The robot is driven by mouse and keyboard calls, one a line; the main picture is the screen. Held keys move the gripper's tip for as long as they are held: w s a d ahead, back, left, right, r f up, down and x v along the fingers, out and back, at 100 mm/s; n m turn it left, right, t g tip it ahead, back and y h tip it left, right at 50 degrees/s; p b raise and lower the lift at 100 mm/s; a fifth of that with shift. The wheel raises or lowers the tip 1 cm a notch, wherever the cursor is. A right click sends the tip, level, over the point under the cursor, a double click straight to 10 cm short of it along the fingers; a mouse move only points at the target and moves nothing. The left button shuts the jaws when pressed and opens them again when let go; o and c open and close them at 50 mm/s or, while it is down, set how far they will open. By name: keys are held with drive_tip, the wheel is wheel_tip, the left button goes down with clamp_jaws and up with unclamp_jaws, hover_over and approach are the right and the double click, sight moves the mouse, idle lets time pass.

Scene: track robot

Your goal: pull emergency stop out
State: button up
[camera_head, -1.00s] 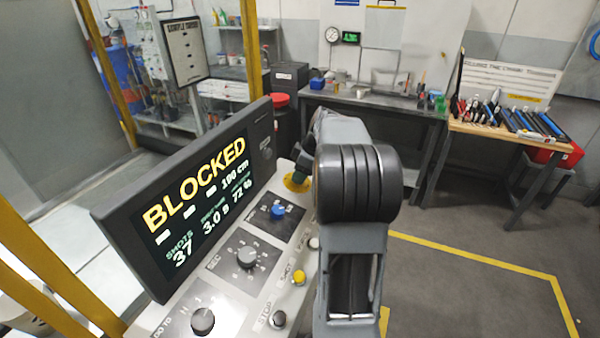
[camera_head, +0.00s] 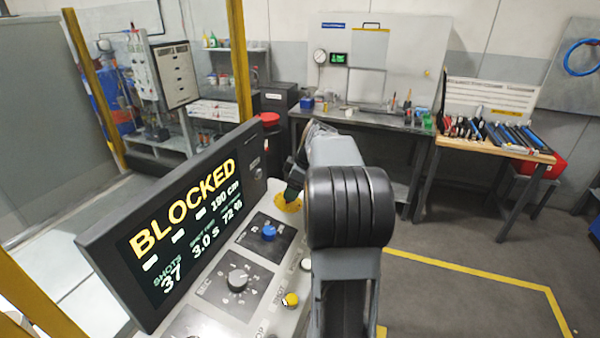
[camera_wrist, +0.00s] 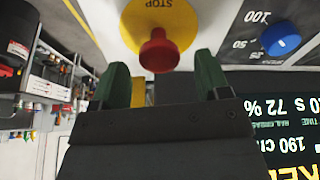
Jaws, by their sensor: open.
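The emergency stop is a red mushroom button (camera_wrist: 159,52) on a round yellow plate (camera_wrist: 172,17) marked STOP, upside down in the wrist view. My gripper (camera_wrist: 160,78) is open, with one green finger on each side below the button in that view. The button sits between the lines of the fingers, just beyond their tips, and no contact shows. In the head view the yellow plate (camera_head: 288,203) shows at the far end of the control panel. The red button there is hidden by my arm and gripper.
A tilted display (camera_head: 185,225) reading BLOCKED stands along the panel's left side. A blue knob (camera_head: 269,232), a grey knob (camera_head: 238,278) and a yellow button (camera_head: 290,299) are on the panel. A workbench (camera_head: 360,118) stands behind.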

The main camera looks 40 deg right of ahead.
drive_tip(key=v, duration=1.3)
